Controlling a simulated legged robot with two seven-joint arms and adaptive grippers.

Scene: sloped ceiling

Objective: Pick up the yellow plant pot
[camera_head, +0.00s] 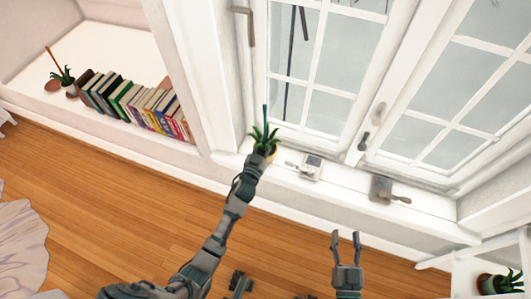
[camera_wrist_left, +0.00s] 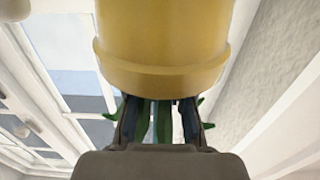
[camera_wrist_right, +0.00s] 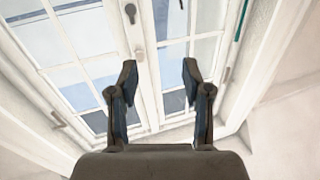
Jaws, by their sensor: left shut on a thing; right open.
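The yellow plant pot (camera_head: 273,153) is at the window sill, with a spiky green plant (camera_head: 262,137) above it. It fills the upper middle of the left wrist view (camera_wrist_left: 165,45), with its rim toward my fingers. My left gripper (camera_head: 262,155) is shut at the pot's rim, and green leaves show between its fingers in the left wrist view (camera_wrist_left: 158,118). The exact contact is hidden behind the rim. I cannot tell whether the pot rests on the sill. My right gripper (camera_head: 346,238) is open and empty; its spread fingers show in the right wrist view (camera_wrist_right: 158,75).
The white sill (camera_head: 340,195) runs below the closed windows (camera_head: 335,65), with metal latches (camera_head: 310,167) along it. A row of books (camera_head: 135,103) and another potted plant (camera_head: 65,77) fill the left shelf. A dark-potted plant (camera_head: 497,284) sits at lower right. Wooden floor (camera_head: 120,185) is mostly open.

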